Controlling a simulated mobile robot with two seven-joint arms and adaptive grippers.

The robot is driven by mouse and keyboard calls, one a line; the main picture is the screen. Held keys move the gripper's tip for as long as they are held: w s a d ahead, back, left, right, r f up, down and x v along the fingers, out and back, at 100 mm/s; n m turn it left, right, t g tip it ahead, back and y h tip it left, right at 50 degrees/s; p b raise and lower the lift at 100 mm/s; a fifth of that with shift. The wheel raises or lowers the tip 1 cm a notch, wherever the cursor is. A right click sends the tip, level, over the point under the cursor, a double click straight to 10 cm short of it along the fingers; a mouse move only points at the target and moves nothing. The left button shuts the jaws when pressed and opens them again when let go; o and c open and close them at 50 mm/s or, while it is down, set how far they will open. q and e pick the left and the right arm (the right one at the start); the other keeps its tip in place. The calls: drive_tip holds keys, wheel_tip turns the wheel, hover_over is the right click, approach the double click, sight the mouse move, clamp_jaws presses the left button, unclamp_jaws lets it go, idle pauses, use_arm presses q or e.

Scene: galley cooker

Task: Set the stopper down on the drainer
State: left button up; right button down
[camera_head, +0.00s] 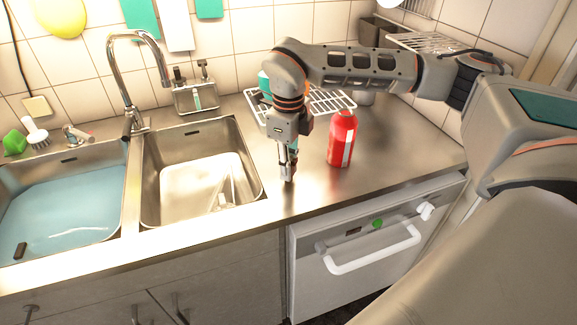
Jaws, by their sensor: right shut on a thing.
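My right gripper (288,167) points down low over the bare steel counter, between the right sink basin and the red bottle. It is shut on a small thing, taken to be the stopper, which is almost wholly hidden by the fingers. The drainer, a pale wire rack (337,99), stands on the counter behind the gripper. My left gripper is out of view.
A red bottle (342,139) stands upright just right of the gripper. The left basin (128,193) holds bluish water (60,215); the right basin (150,205) is beside it. A tall tap (113,62) and a caddy (196,98) stand behind. The counter's front right is clear.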

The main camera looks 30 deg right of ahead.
drive_tip(key=shift+f, duration=0.1)
drive_tip(key=c, duration=2)
unclamp_jaws()
wheel_tip(320, 180, up, 12)
drive_tip(key=shift+r, duration=0.1)
